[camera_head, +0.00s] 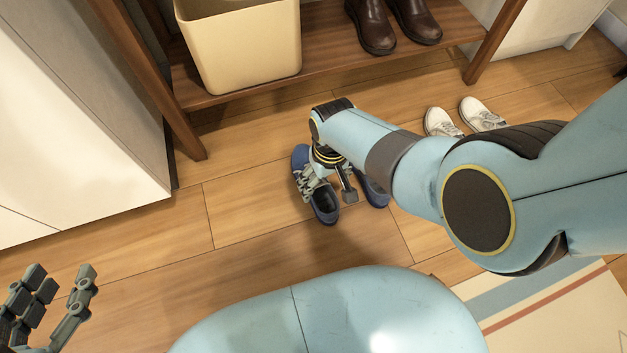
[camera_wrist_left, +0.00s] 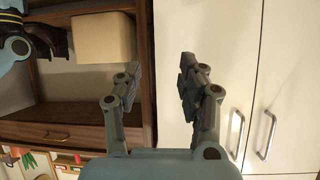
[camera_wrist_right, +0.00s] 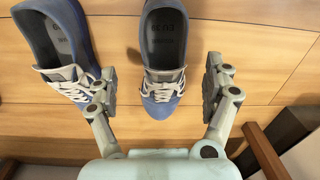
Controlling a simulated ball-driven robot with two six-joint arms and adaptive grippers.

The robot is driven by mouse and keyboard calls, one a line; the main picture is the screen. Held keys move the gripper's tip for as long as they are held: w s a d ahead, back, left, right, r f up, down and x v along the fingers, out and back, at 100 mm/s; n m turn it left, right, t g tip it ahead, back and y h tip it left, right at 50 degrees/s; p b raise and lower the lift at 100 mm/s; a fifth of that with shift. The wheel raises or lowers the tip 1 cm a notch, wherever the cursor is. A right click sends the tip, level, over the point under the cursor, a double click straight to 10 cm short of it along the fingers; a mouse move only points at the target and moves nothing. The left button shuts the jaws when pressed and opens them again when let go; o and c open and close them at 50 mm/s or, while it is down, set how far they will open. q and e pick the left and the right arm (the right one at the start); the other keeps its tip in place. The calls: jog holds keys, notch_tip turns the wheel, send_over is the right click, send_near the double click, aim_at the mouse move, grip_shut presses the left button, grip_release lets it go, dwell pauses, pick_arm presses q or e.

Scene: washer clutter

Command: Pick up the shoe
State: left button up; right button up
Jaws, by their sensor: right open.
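A pair of blue shoes with pale laces lies on the wooden floor. In the head view one blue shoe (camera_head: 324,203) shows beside and below my right gripper (camera_head: 335,185), and the other blue shoe (camera_head: 374,190) is partly hidden behind it. In the right wrist view my right gripper (camera_wrist_right: 160,95) is open, with the toe of one shoe (camera_wrist_right: 163,55) between its fingers. The other shoe (camera_wrist_right: 58,45) lies to the left, its laces close to the left finger. My left gripper (camera_head: 60,305) is open and empty; the left wrist view also shows its spread fingers (camera_wrist_left: 158,85).
White sneakers (camera_head: 466,117) stand on the floor to the right. A wooden shelf (camera_head: 335,68) holds a beige bin (camera_head: 240,45) and brown boots (camera_head: 392,22). A white cabinet (camera_head: 90,120) is at the left. A striped rug (camera_head: 550,310) lies at lower right.

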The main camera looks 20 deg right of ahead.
aim_at(322, 185)
jog(key=shift+f, duration=0.3)
jog(key=shift+a+f+b, duration=0.15)
jog(key=shift+f+b, duration=0.55)
jog(key=shift+b, duration=0.1)
pick_arm(q)
jog(key=w+d+r+m+t+h+b, duration=0.1)
jog(key=w+r+t, duration=0.3)
jog(key=r, duration=0.4)
jog(key=w+d+r+m+t+h, duration=0.1)
jog(key=w+r+t, duration=0.35)
jog(key=r, duration=0.35)
pick_arm(e)
jog(key=shift+w+a+f, duration=0.15)
jog(key=shift+f, duration=0.45)
notch_tip(322, 185, down, 2)
jog(key=shift+a+f+b, duration=0.1)
jog(key=shift+f+b, duration=0.1)
jog(key=shift+b, duration=0.95)
jog(key=shift+w, duration=0.1)
pick_arm(q)
notch_tip(322, 185, up, 13)
jog(key=s+d+m+t+h, duration=0.1)
jog(key=m+t+h, duration=0.2)
jog(key=t+h, duration=0.2)
jog(key=shift+d+f, duration=0.15)
jog(key=shift+d, duration=0.1)
pick_arm(e)
jog(key=c, duration=1.4)
